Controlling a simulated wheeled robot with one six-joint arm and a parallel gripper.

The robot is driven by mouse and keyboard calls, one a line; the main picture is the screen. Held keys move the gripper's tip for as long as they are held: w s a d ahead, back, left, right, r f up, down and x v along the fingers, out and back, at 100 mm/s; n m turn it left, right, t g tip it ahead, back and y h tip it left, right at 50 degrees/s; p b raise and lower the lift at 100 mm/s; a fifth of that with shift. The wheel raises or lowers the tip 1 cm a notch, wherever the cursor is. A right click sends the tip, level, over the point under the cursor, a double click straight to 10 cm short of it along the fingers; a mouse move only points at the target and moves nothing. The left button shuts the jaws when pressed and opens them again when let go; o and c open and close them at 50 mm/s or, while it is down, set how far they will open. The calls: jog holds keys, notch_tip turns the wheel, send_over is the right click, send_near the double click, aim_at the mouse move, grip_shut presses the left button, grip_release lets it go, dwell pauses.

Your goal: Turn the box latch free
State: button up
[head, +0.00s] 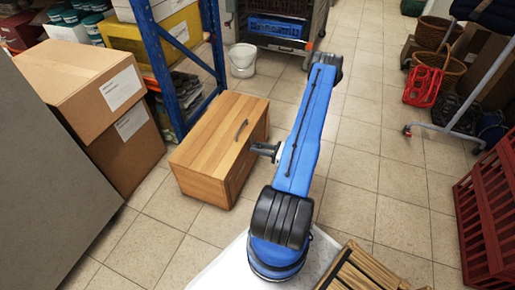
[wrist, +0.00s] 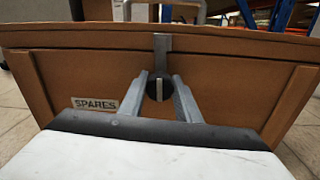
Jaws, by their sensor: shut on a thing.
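The wooden box (head: 196,158) stands on the tiled floor with its lid down and a handle on top. Its front face (wrist: 85,72) fills the wrist view and carries a "SPARES" label (wrist: 96,104). The latch (wrist: 159,84) is a dark round disc with a pale upright bar, below a grey metal strap (wrist: 162,52) coming down from the lid edge. My gripper (wrist: 160,90) is shut on the latch, one finger on each side of it. In the head view my gripper (head: 264,149) reaches the box's right-hand face; the latch is hidden there.
Cardboard boxes (head: 88,88) and a blue rack post (head: 158,62) stand left of and behind the box. A white bucket (head: 243,60) is behind it. A red crate (head: 488,215) is at the far right. Open floor lies right of my arm.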

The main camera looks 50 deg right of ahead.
jog(key=n, duration=0.4)
jog(key=shift+n, duration=0.3)
jog(key=n, duration=0.8)
jog(key=shift+n+h, duration=0.3)
jog(key=shift+h, duration=0.1)
jog(key=shift+n, duration=1.8)
jog(key=o, duration=1.1)
jog(key=shift+c, duration=0.2)
jog(key=shift+s, duration=0.1)
jog(key=v, duration=1.7)
jog(key=shift+s, duration=0.15)
jog(key=shift+d+r, duration=0.1)
